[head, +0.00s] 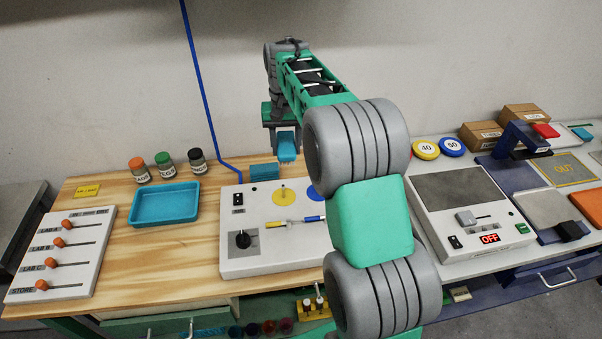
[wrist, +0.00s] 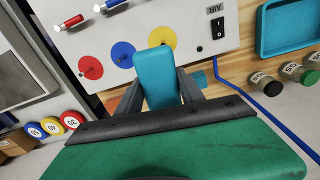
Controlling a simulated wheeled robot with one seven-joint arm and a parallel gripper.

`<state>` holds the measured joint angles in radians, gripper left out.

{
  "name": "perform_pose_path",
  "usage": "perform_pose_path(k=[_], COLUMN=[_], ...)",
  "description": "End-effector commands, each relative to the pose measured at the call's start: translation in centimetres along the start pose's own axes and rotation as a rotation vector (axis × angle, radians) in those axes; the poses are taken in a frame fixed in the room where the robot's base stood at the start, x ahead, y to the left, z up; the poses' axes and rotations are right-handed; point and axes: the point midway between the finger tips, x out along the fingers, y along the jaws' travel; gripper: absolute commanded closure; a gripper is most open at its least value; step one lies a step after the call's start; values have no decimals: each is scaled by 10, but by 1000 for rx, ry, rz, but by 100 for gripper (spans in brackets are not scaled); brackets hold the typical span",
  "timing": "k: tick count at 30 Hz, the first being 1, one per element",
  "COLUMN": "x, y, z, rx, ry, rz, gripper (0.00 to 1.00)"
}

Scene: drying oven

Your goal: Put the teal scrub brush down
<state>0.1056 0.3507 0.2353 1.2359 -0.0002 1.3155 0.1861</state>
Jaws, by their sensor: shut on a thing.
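My gripper (head: 284,132) is above the back part of the white panel, in the middle of the head view. It is shut on the teal scrub brush (head: 287,151), which hangs below the fingers. In the wrist view the brush (wrist: 156,75) shows as a rounded teal block between the two dark fingers (wrist: 158,92). Its far end overlaps the white panel in that view; the head view does not show clearly whether it touches anything. The bristles cannot be made out.
A blue ribbed block (head: 264,172) stands behind the white panel (head: 262,258), which has a knob and coloured discs. A teal tray (head: 166,222) lies to the left, with several jars (head: 165,165) behind it. Bare wood (head: 180,260) shows in front of the tray.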

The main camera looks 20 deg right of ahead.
Motion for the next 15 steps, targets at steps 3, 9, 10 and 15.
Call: perform_pose_path(k=[3,9,10,15], x=[28,72,77,95], y=[13,38,41,50], z=[-50,-107,-112,-125], rx=[97,239,254,300], ry=[-3,-2,-1,-1], rz=[1,1,1,1], gripper=[93,93,93,93])
